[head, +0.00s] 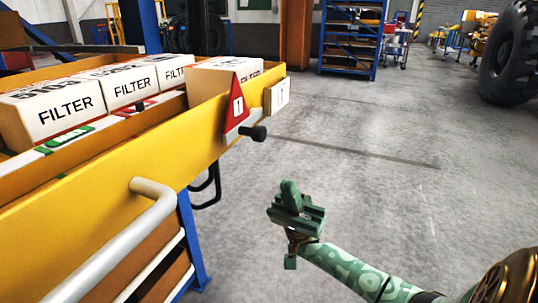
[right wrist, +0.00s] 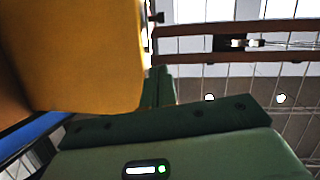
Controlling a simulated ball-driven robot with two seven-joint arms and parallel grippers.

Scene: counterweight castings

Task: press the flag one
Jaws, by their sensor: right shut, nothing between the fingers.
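A red triangular flag (head: 234,94) with a white exclamation-mark label stands at the right end of the yellow drawer front (head: 110,190). A black round knob (head: 258,133) sticks out just below and right of it. A white plate (head: 278,96) with a small dark mark is fixed beside the flag. My right gripper (head: 289,190) is shut and empty, below and right of the knob and apart from it. In the right wrist view its fingers (right wrist: 160,88) are partly hidden by the yellow panel (right wrist: 75,55). My left gripper is not in view.
White FILTER boxes (head: 130,84) lie in the yellow drawer. A grey handle (head: 130,238) juts from the drawer front. A blue shelf rack (head: 352,42) and a big tyre (head: 510,55) stand farther back. The concrete floor (head: 390,170) is open on the right.

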